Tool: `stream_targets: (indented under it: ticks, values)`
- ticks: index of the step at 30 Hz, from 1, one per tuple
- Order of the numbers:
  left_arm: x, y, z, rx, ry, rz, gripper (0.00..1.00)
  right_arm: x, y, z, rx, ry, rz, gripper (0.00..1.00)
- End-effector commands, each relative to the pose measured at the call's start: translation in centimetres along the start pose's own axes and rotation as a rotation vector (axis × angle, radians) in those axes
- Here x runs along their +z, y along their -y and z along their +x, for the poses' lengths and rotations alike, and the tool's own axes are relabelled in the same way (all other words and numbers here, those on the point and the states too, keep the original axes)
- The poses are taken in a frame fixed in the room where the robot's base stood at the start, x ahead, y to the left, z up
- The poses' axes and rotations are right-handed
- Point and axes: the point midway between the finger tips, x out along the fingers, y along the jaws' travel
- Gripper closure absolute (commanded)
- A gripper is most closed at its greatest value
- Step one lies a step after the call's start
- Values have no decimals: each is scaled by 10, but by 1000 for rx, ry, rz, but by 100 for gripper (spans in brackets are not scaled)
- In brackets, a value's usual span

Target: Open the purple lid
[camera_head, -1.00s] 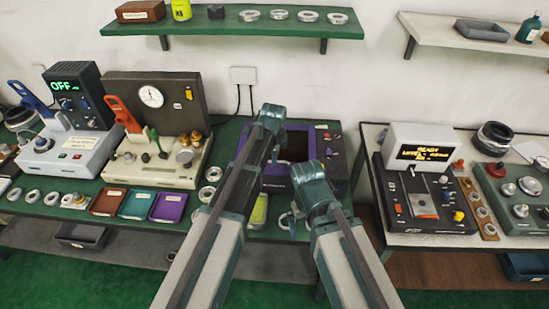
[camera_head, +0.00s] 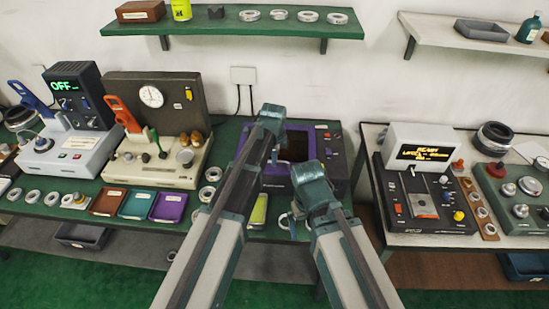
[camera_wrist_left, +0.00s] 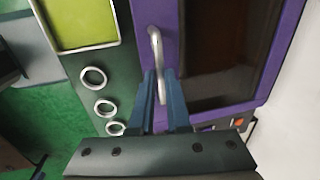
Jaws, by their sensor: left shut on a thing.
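The purple lid (camera_head: 321,148) with a dark window lies on a dark machine at the back of the green bench, partly hidden by my arms. In the left wrist view the purple lid (camera_wrist_left: 283,58) fills the right side and looks closed. Its silver bar handle (camera_wrist_left: 153,40) stands along its left edge. My left gripper (camera_wrist_left: 163,88) is shut on the lower part of this handle; in the head view the left gripper (camera_head: 275,152) is at the lid's left side. My right gripper (camera_head: 291,224) is near the bench's front edge; its jaw opening is unclear.
Several silver rings, among them one (camera_wrist_left: 93,77), lie left of the lid beside a yellow-green panel (camera_wrist_left: 80,20). A cream press (camera_head: 150,172) and brown, teal and purple trays (camera_head: 168,207) stand left. A separate table with a black display machine (camera_head: 425,205) stands right, past a gap.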

Motion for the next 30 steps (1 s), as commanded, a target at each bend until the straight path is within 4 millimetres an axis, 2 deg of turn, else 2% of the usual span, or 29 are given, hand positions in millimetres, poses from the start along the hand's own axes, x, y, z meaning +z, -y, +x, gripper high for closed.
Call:
stream_targets:
  ticks: [5,16,24,30]
  values:
    - [0,7,-11,28,0,0,100,1,-1,-13,0,0,0,0]
    - [-1,49,-67,250,-1,-1,100,5,-7,-78,-1,0,3,0]
    - [0,82,-101,245,-1,0,100,7,-11,-118,-3,0,13,0]
    - [0,105,-114,242,-1,-1,100,8,-12,-135,-3,1,13,0]
